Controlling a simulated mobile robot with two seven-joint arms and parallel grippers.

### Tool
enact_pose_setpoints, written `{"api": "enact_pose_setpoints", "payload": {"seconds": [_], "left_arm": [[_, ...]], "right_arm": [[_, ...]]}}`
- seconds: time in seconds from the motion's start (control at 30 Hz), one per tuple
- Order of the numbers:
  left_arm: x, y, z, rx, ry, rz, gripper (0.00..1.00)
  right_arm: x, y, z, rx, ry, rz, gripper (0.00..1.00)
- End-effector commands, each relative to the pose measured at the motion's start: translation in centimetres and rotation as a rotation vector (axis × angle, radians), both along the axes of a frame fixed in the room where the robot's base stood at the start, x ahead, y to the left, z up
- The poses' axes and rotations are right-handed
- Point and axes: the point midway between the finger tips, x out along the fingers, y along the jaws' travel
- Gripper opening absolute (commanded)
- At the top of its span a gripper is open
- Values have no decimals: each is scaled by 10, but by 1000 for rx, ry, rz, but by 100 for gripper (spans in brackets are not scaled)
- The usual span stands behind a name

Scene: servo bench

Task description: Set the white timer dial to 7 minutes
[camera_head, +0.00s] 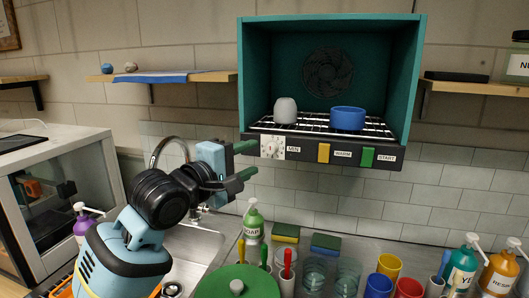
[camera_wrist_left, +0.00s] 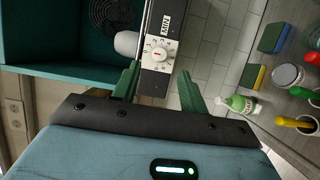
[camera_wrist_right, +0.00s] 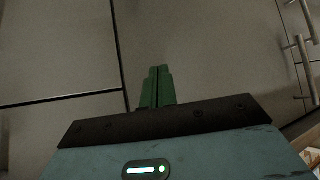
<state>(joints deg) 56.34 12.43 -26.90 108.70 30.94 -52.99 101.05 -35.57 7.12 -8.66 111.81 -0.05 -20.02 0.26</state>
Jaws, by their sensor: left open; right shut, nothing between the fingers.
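The white timer dial (camera_head: 271,149) sits at the left end of the dark control strip under the teal oven box, beside the word MIN. In the left wrist view the dial (camera_wrist_left: 158,53) shows a small red mark at its middle and numbers around it; the setting is too small to read. My left gripper (camera_head: 243,160) is open just left of the dial, its green fingers pointing toward the strip. In the left wrist view the fingers (camera_wrist_left: 160,84) stand apart with the dial beyond their tips and nothing between them. My right gripper (camera_wrist_right: 157,86) is shut and empty, before grey cabinet fronts.
A yellow WARM switch (camera_head: 323,153) and a green START switch (camera_head: 367,157) sit right of the dial. A white rounded object (camera_head: 286,110) and a blue bowl (camera_head: 347,118) stand on the rack above. A soap bottle (camera_head: 253,222), sponges and cups stand below.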

Motion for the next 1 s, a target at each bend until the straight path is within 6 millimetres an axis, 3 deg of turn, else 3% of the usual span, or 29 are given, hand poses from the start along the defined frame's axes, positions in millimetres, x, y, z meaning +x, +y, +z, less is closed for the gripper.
{"api": "enact_pose_setpoints", "payload": {"seconds": [0.4,0.8,1.0], "left_arm": [[39,-31,1,0,0,-1,43],[44,-34,0,0,0,0,43],[44,-34,0,0,0,0,20]], "right_arm": [[3,-2,2,-3,-8,-2,0],[4,-3,3,-7,-10,-1,0],[4,-4,2,-7,-10,-1,0]]}}
